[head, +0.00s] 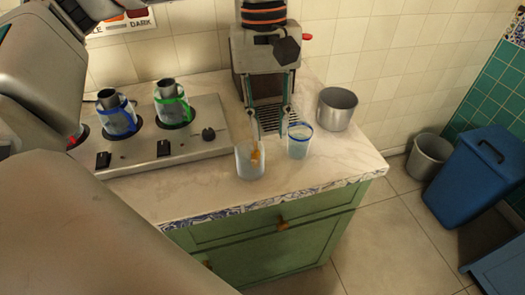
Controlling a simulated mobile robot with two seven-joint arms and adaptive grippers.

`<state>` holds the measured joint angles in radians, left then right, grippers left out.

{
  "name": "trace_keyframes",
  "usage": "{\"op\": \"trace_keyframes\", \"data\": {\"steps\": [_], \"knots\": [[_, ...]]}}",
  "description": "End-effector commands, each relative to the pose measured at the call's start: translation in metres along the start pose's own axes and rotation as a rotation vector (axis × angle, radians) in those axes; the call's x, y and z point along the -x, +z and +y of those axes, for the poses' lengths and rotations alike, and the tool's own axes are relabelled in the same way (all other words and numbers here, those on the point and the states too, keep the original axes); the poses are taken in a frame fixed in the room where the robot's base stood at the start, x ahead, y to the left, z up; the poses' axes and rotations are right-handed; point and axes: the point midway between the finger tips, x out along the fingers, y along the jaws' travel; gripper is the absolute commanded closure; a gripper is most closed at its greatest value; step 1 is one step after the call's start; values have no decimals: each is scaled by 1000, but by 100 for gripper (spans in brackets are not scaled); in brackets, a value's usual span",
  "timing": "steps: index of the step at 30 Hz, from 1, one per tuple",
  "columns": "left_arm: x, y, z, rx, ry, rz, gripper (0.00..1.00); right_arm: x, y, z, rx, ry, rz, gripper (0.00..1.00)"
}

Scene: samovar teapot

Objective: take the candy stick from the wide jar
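A frosted jar (249,163) stands near the front of the marble counter. An orange candy stick (255,155) shows in it, leaning inside. My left gripper (268,118) points down at the centre, with two teal-edged fingers spread apart. It is open and looks empty. In the picture its tips are just above the jar; the exact depth gap is hard to tell. My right gripper is not in view.
A blue-rimmed glass (300,142) stands close right of the jar, and a metal pot (337,108) behind it. A stove (150,143) with two small pots is left. A grey metal machine with a drip tray (270,121) is behind. The right front counter is clear.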

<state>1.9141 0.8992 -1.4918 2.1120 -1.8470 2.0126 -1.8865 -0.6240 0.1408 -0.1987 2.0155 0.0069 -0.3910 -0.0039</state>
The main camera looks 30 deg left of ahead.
Motion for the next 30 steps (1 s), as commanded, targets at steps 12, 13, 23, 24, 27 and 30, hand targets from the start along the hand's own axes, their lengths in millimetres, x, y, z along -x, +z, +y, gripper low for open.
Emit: {"op": "trace_keyframes", "data": {"steps": [12, 13, 23, 24, 27, 30], "knots": [[8, -33, -28, 13, -49, 126, 75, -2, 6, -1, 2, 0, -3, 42], [5, -34, -28, 13, -49, 125, 75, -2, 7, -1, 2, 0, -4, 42], [-24, -41, -30, 13, -48, 124, 75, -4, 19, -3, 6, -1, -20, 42], [-30, -44, -30, 13, -47, 123, 75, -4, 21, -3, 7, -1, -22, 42], [-45, -47, -31, 13, -49, 122, 75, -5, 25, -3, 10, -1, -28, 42], [-54, -48, -32, 12, -47, 125, 75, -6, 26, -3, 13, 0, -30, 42]]}}
